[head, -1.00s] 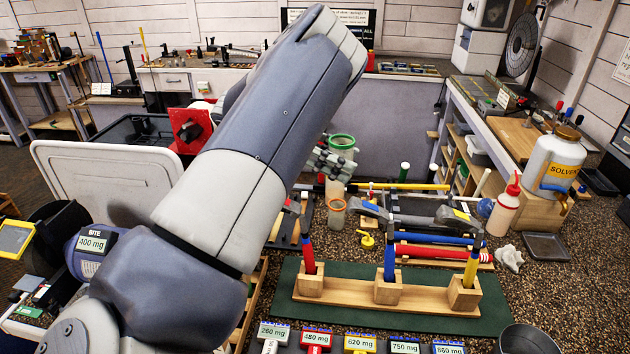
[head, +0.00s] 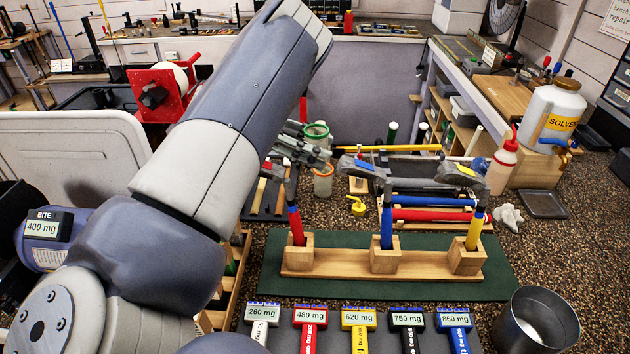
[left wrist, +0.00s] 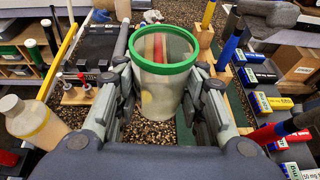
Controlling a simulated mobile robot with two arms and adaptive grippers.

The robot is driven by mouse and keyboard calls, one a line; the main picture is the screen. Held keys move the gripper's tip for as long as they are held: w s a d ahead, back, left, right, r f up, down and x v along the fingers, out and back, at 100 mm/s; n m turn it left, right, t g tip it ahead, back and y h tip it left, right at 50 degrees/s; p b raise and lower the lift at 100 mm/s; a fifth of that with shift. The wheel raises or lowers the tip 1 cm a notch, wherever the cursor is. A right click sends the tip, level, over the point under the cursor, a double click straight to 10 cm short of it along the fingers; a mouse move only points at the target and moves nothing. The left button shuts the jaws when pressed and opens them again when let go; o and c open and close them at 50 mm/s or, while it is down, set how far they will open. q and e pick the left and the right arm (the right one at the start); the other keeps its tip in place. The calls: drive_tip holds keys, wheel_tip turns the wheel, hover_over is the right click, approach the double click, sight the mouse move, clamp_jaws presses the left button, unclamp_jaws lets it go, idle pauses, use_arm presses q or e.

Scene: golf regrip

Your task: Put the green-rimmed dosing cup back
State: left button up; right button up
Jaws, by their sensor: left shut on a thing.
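The green-rimmed dosing cup (head: 316,130) is a tall translucent cup with a thick green ring at its mouth. My left gripper (head: 302,150) is shut on it and hides part of its side in the head view. In the left wrist view the cup (left wrist: 162,85) stands mouth up between the two fingers, with pebbled surface visible around it. I cannot tell whether its base touches anything. A second translucent cup (head: 323,182) with an orange rim stands just below it in the head view. My right gripper is not in view.
A wooden block (head: 383,264) holds red-, blue- and yellow-gripped clubs upright on a green mat (head: 500,285). A yellow cap (head: 357,206), a squeeze bottle (head: 502,168) and a solvent jar (head: 552,118) stand near. A metal pot (head: 537,325) is front right.

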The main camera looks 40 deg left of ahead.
use_arm(q)
drive_tip(key=p, duration=0.1)
hover_over(315, 216)
wheel_tip(315, 216, down, 12)
drive_tip(key=shift+f, duration=0.25)
wheel_tip(315, 216, down, 4)
drive_tip(key=shift+r+p, duration=0.25)
drive_tip(key=shift+p, duration=0.15)
drive_tip(key=shift+f, duration=0.15)
drive_tip(key=shift+f, duration=0.2)
drive_tip(key=o, duration=1.1)
drive_tip(key=shift+c, duration=0.2)
drive_tip(key=shift+r, duration=0.1)
